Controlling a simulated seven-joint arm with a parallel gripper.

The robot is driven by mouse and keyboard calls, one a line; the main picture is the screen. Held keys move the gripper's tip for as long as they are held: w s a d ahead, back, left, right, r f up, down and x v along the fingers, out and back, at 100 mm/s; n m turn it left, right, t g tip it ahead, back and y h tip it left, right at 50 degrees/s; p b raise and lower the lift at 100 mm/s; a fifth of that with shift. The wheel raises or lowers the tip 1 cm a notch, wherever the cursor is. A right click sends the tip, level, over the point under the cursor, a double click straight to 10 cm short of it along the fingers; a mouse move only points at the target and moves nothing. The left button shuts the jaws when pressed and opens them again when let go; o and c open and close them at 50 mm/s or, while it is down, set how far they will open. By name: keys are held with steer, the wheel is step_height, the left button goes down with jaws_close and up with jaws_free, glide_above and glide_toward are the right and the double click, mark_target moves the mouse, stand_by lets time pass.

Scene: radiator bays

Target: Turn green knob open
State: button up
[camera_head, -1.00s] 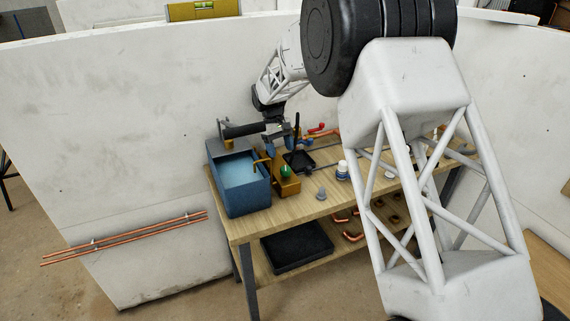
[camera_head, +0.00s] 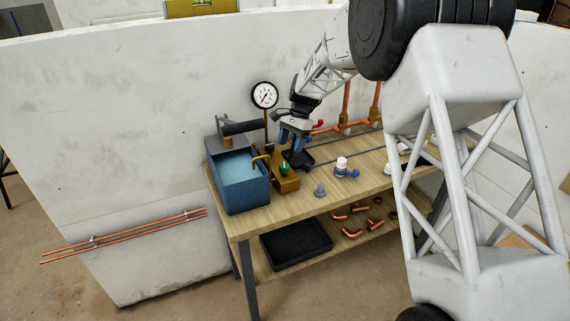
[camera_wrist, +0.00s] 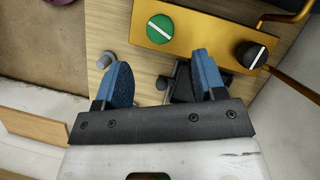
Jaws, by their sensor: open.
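The green knob (camera_head: 284,169) sits on top of a brass block (camera_head: 288,184) on the workbench, beside the blue water tank. In the wrist view the green knob (camera_wrist: 160,29) is round with a white line running diagonally, on the near end of the brass block (camera_wrist: 205,28). My gripper (camera_head: 293,146) is above the bench just behind the knob. In the wrist view my gripper (camera_wrist: 162,75) has its two blue fingers wide apart with nothing between them. The knob lies beyond the fingertips, apart from them. A black knob (camera_wrist: 250,54) with a white line is at the block's other end.
The blue tank (camera_head: 240,198) with a pump handle (camera_head: 248,127) stands left of the block. A pressure gauge (camera_head: 264,95) rises behind it. A white-capped blue valve (camera_head: 344,168) and a grey fitting (camera_head: 320,190) stand to the right. A black tray (camera_head: 298,244) lies on the lower shelf.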

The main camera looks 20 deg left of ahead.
mark_target(284, 164)
steer(key=shift+s+f, duration=0.1)
stand_by(0.3)
steer(key=shift+x, duration=3.8)
steer(key=c, duration=0.9)
steer(key=shift+n+h, duration=0.9)
steer(key=shift+n, duration=1.4)
steer(key=o, duration=0.9)
